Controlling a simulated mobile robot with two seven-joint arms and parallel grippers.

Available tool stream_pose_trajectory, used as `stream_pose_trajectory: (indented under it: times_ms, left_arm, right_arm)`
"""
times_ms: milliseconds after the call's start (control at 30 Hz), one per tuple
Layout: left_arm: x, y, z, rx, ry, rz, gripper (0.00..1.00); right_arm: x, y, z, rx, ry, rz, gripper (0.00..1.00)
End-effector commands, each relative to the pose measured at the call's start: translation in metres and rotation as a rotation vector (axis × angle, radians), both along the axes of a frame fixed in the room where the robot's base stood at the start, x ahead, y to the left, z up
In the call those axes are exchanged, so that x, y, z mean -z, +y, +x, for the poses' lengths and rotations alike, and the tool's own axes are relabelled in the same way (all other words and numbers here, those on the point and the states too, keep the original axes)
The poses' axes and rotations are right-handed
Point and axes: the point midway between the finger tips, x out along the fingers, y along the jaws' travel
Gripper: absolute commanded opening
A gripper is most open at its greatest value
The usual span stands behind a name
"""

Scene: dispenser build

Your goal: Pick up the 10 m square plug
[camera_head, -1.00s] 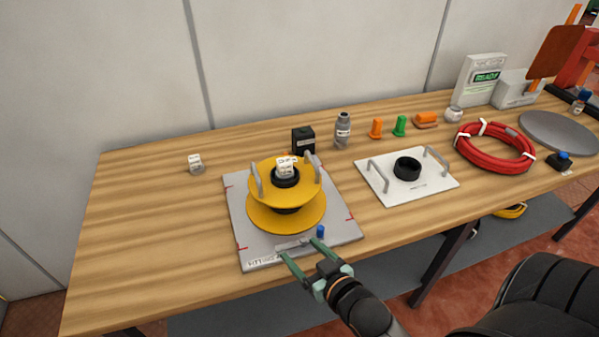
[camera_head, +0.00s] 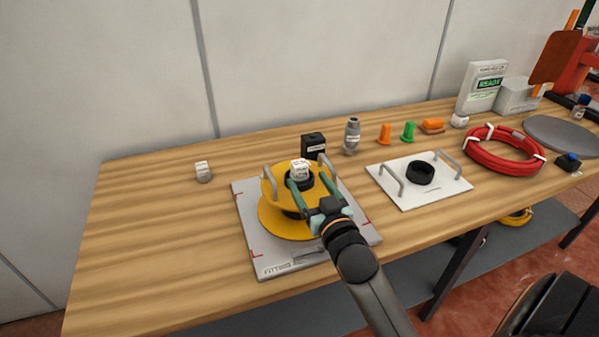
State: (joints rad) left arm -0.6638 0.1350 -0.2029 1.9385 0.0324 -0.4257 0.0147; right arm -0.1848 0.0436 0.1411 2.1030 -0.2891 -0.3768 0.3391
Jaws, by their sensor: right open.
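A small white-topped plug (camera_head: 300,167) with dark print sits in the black hub of the yellow spool (camera_head: 275,222), which stands on a grey plate (camera_head: 246,222). A similar small white-topped piece (camera_head: 203,168) stands alone on the table to the left. Another small white piece (camera_head: 459,120) stands at the back right. The print is too small for me to tell which is the 10 m square plug. My right gripper (camera_head: 307,182) is open over the spool, its fingertips near the hub just in front of the plug; contact is unclear. My left gripper is not in view.
A black box (camera_head: 313,145) and a grey bottle (camera_head: 352,136) stand behind. A white plate (camera_head: 405,200) with a black ring and a red hose coil (camera_head: 490,162) lie to the right. The table's left part is mostly clear.

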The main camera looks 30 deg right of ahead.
Motion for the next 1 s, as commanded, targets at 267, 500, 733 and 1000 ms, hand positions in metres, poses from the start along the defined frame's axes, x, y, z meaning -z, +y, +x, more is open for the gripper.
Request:
stream_pose_trajectory:
  times_ms: [267,500,733,1000]
  left_arm:
    - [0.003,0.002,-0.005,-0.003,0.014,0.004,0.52]
    - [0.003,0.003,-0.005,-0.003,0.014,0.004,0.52]
    - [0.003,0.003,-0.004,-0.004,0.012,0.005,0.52]
    - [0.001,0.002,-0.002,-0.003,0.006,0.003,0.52]
  right_arm:
    - [0.000,-0.008,0.036,-0.001,-0.001,-0.001,0.78]
    - [0.000,-0.011,0.049,-0.001,-0.001,0.000,0.78]
    - [0.000,-0.011,0.048,-0.001,0.000,-0.001,0.70]
    - [0.000,-0.011,0.048,-0.001,0.000,0.000,0.39]
